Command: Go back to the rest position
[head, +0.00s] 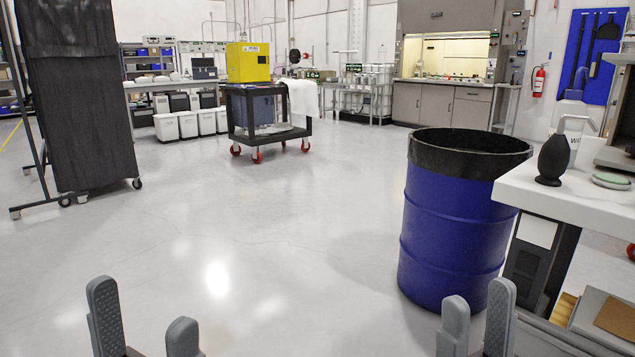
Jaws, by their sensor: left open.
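My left gripper (143,308) shows at the bottom left of the head view, with two grey ribbed fingers pointing up and standing well apart. It is open, with nothing between the fingers. My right gripper (478,300) shows at the bottom right, in front of the lower part of a blue drum. Its two grey fingers show a narrower gap between them, and I see nothing held there. The wrists and most of both arms are below the picture's edge.
The blue drum (450,225) with a black rim stands at the right, beside a white workbench (560,205) bearing a black blower bulb (553,160). A black cart (268,130) and a dark curtain frame (80,110) stand farther back. The middle floor is clear.

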